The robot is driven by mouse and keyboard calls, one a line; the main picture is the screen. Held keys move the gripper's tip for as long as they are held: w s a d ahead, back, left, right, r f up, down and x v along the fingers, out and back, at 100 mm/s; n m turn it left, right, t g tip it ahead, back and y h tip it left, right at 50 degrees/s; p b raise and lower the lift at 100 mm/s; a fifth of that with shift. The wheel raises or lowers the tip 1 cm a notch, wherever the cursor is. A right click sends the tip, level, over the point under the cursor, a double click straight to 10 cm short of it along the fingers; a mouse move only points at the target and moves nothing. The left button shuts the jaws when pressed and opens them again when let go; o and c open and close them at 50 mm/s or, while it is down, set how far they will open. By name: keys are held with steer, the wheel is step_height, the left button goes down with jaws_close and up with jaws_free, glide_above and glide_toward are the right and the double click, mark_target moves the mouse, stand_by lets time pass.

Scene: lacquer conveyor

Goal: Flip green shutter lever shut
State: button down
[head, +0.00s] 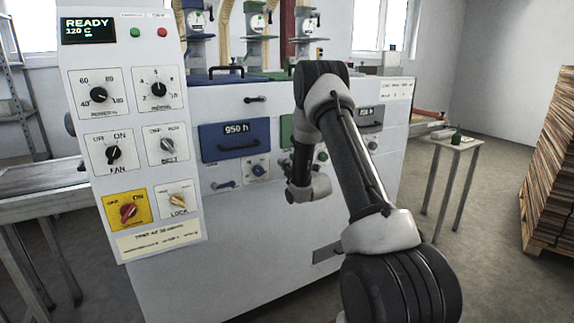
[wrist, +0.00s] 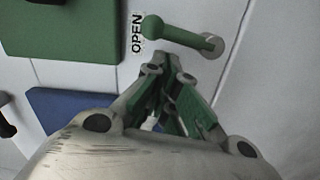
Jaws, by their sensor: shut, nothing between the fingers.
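The green shutter lever (wrist: 180,35) shows in the wrist view at the upper middle. It has a rounded green knob at its left end and a round grey pivot at its right end. The label OPEN (wrist: 136,34) is beside the knob end. My gripper (wrist: 167,62) is shut and empty, its tips just below the lever near the knob. I cannot tell whether the tips touch it.
A green panel (wrist: 70,28) and a blue panel (wrist: 75,110) lie left of my gripper in the wrist view. In the head view the white machine carries a blue drawer (head: 228,140) and a control panel (head: 135,130). A small table (head: 453,146) stands at the right.

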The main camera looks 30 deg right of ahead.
steer(key=shift+d, duration=0.3)
steer(key=shift+d+r+m, duration=0.1)
steer(key=shift+d+m, duration=0.25)
steer(key=shift+m, duration=0.25)
steer(key=shift+d+r+m, duration=0.2)
steer(key=shift+d+m, duration=0.4)
steer(key=shift+m, duration=0.5)
steer(key=d+m, duration=0.2)
steer(key=m, duration=0.1)
steer(key=d+f+m, duration=0.1)
steer(key=m, duration=0.3)
steer(key=d+f+m+y, duration=0.1)
steer(key=d+m, duration=0.1)
steer(key=m, duration=0.2)
steer(key=shift+w+d, duration=0.15)
steer(key=shift+d, duration=0.15)
steer(key=shift+d+f, duration=0.1)
steer(key=shift+f, duration=0.05)
